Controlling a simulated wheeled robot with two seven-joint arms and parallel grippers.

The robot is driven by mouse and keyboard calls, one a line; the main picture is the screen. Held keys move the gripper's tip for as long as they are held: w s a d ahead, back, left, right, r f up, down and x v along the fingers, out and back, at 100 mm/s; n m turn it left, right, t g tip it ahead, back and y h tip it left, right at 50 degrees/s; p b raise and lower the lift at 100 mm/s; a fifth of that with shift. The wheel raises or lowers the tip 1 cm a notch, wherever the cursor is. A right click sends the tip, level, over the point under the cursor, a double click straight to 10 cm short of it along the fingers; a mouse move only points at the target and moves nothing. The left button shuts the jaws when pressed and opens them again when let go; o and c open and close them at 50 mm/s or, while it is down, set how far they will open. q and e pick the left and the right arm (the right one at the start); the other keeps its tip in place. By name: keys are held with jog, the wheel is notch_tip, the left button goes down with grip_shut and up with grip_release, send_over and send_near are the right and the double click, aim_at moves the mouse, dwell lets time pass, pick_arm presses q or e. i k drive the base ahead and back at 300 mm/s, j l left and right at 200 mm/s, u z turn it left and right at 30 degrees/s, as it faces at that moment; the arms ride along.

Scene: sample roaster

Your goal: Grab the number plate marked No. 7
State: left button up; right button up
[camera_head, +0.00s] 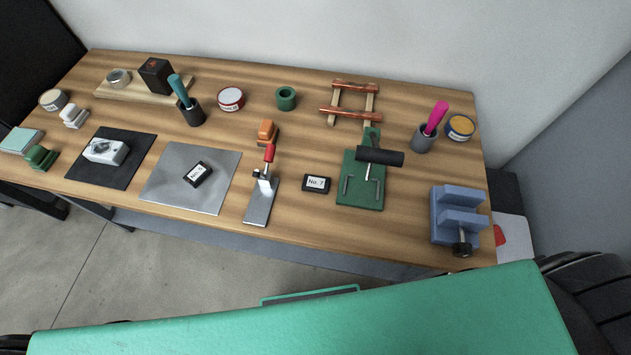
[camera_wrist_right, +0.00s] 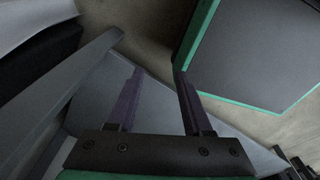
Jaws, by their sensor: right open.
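A small black number plate with a white label reading No. 7 (camera_head: 316,184) lies flat on the wooden table near its front edge, between the red-handled clamp and the green fixture. A second black plate with a white label (camera_head: 197,174) lies tilted on the grey metal sheet; its number is too small to read surely. My right gripper (camera_wrist_right: 158,76) shows only in the right wrist view, with its two dark fingers apart and nothing between them. Neither plate shows in that view. My left gripper is in neither view.
The wooden table (camera_head: 345,231) has bare wood around the No. 7 plate. The red-handled clamp (camera_head: 264,186) stands to its left and the green fixture with a black roller (camera_head: 361,185) to its right. A blue vise (camera_head: 457,211) sits at the right front corner.

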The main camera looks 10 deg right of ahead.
aim_at(312, 183)
jog(key=k+j+z, duration=0.2)
jog(key=z, duration=0.15)
jog(key=k+j+z, duration=0.25)
jog(key=z, duration=0.15)
jog(key=k+j+z, duration=0.35)
jog(key=i+l, duration=0.05)
jog(key=i, duration=0.05)
